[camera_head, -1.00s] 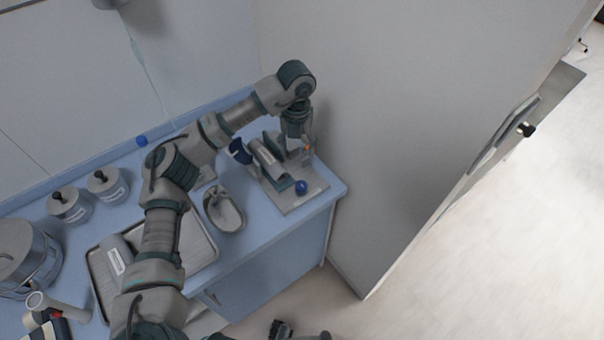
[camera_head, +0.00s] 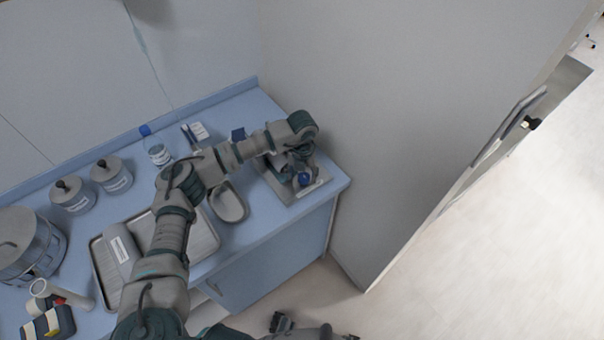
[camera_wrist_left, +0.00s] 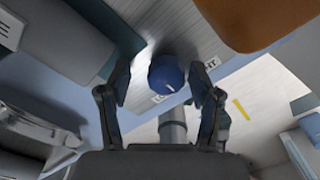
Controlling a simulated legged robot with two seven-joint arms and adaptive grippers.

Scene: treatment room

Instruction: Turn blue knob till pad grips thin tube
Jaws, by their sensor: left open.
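The blue knob (camera_head: 304,179) is at the front of a grey device plate (camera_head: 313,190) at the counter's right end. In the left wrist view the knob (camera_wrist_left: 166,74) has a white mark and sits between the two fingers of my left gripper (camera_wrist_left: 161,86). The fingers are open, with a gap on each side of the knob. In the head view my left gripper (camera_head: 299,170) is over the device and hides most of it. I cannot make out the pad or the thin tube. What looks like my right gripper (camera_head: 281,322) is at the bottom edge, its jaws unclear.
A grey kidney-shaped dish (camera_head: 229,204) is left of the device. A metal tray (camera_head: 200,238), lidded jars (camera_head: 111,175) and a blue-capped bottle (camera_head: 158,152) stand further left. A wall (camera_head: 370,150) rises close to the counter's right end.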

